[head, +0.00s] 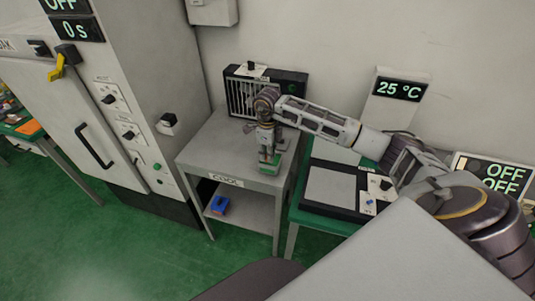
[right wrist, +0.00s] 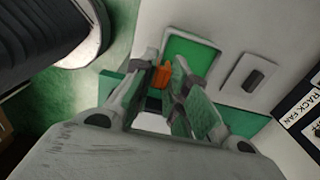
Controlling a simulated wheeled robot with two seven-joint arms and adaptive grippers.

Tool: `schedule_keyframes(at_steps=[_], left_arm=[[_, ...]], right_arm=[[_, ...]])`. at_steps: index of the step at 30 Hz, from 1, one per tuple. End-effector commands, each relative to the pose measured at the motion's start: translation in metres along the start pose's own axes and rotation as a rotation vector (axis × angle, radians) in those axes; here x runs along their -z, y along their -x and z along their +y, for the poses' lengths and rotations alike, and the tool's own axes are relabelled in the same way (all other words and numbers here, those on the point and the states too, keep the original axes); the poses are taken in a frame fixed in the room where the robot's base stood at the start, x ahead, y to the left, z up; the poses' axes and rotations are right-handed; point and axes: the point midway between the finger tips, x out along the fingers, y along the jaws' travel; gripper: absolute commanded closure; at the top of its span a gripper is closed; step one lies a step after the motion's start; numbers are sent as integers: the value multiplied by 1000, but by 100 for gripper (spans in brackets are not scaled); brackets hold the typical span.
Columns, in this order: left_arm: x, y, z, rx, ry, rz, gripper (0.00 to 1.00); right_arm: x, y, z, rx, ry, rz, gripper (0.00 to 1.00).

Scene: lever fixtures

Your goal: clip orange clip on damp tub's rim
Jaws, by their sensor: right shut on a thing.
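My right gripper (head: 268,158) points down over the grey table marked COOL. In the right wrist view its fingers (right wrist: 168,85) are closed around a small orange piece, which looks like the orange clip (right wrist: 162,75). The clip does not show clearly in the head view. A green item (head: 269,168) sits on the tabletop just under the fingertips; it may be the tub, but its shape is mostly hidden by the gripper. I cannot tell whether the clip touches a rim. My left gripper is not in view.
A rack fan (head: 243,97) stands at the back of the COOL table (head: 205,155). A blue item (head: 219,204) lies on its lower shelf. A tall cabinet (head: 95,120) with a yellow handle stands left. A green bench with a flat plate (head: 330,190) stands right.

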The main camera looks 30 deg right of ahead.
Motion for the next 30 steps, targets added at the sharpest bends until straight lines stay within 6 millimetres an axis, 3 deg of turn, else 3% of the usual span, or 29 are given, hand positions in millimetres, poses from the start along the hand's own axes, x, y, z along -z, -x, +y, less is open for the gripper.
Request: schedule_keyframes(at_steps=[30], left_arm=[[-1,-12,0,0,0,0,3]], right_arm=[[0,-14,0,0,0,0,93]])
